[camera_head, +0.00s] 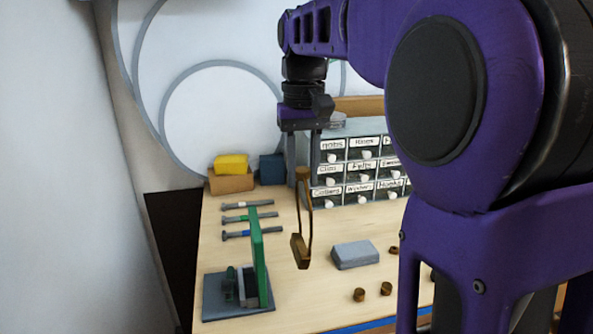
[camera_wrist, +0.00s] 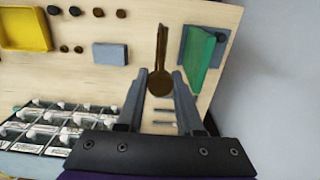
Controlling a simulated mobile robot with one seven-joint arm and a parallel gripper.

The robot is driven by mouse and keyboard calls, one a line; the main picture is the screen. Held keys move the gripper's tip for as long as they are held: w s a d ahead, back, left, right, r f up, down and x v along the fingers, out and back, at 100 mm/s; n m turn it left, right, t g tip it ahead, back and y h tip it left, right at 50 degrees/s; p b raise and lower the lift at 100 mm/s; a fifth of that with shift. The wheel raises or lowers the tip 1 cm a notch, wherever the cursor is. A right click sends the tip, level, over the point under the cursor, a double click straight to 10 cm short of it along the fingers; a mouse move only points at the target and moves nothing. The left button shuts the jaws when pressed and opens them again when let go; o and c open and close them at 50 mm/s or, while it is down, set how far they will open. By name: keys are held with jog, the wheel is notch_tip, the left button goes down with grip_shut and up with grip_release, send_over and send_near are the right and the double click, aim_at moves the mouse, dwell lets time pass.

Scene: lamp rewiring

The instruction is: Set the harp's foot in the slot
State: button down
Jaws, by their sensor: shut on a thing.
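My gripper (camera_head: 303,178) is shut on the top of the brass-brown harp (camera_head: 310,222), which hangs down with its block-like foot (camera_head: 300,251) lowest. The harp appears held above the table, slightly tilted. In the wrist view my gripper (camera_wrist: 162,75) has the harp (camera_wrist: 162,45) between its fingers, seen from above. The grey fixture (camera_head: 213,300) with a green upright plate (camera_head: 259,255) and small grey and green blocks stands to the left of and nearer than the harp. It also shows in the wrist view (camera_wrist: 188,48), right of the harp. The slot itself cannot be made out.
A grey block (camera_head: 355,255) and several small brown knobs (camera_head: 359,295) lie to the right. Several tools (camera_head: 249,219) lie behind the fixture. A labelled drawer cabinet (camera_head: 362,171) stands at the back. A yellow tray (camera_wrist: 25,28) shows in the wrist view. My arm hides the right side.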

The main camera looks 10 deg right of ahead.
notch_tip(320, 180, up, 2)
jog(key=shift+r+p, duration=0.25)
jog(key=shift+p, duration=0.55)
notch_tip(320, 180, up, 2)
jog(key=shift+r, duration=0.1)
notch_tip(320, 180, up, 7)
jog(key=shift+r, duration=0.2)
